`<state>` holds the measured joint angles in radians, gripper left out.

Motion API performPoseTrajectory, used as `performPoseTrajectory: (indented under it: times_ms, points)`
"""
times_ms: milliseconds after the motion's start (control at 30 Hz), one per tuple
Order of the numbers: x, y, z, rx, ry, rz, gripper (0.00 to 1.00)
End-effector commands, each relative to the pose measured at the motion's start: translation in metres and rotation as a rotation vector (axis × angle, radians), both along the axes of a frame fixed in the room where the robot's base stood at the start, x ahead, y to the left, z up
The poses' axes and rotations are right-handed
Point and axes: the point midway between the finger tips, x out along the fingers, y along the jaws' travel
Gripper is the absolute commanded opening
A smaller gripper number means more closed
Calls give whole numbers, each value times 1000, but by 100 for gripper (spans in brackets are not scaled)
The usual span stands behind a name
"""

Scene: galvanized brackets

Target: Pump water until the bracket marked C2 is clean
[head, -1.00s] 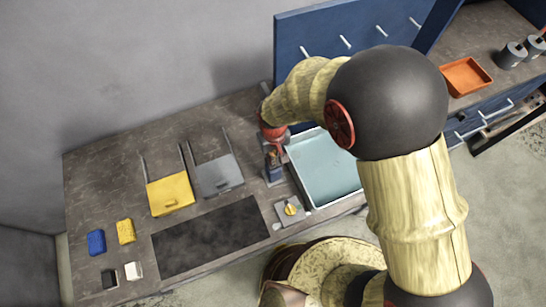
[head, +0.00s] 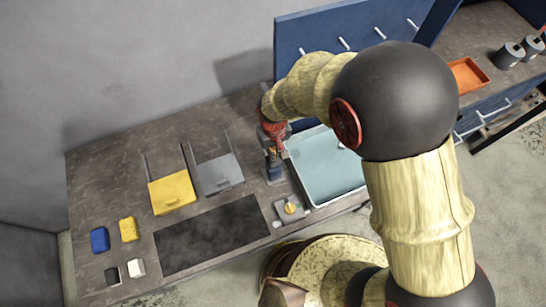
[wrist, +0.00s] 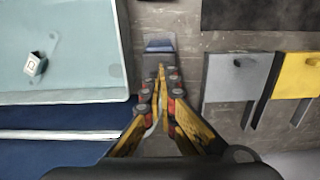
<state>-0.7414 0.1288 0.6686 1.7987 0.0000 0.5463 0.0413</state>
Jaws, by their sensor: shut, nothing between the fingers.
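My gripper (head: 273,154) is shut and empty, its fingertips (wrist: 161,70) together. It points down over the pump (head: 274,174), a dark upright fitting with a blue part (wrist: 160,46) beside the basin's left edge. Whether the fingertips touch the pump, I cannot tell. The pale blue basin (head: 325,180) is partly behind my arm. A small grey bracket (wrist: 36,66) with a white marked face lies in the basin in the wrist view. Its mark is too small to read.
A dark mat (head: 210,236) and a yellow-knobbed plate (head: 290,208) lie in front. Blue and yellow blocks sit far left. An orange tray (head: 468,75) is back right.

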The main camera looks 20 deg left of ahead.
Motion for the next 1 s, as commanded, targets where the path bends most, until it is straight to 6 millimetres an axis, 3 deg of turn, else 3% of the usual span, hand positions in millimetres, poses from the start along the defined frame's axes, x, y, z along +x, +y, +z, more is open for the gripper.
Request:
performPoseTrajectory:
  times_ms: [533, 1000]
  points:
    - [0, 0, 52, 1, -1, 0, 0]
    - [0, 0, 54, 1, -1, 0, 0]
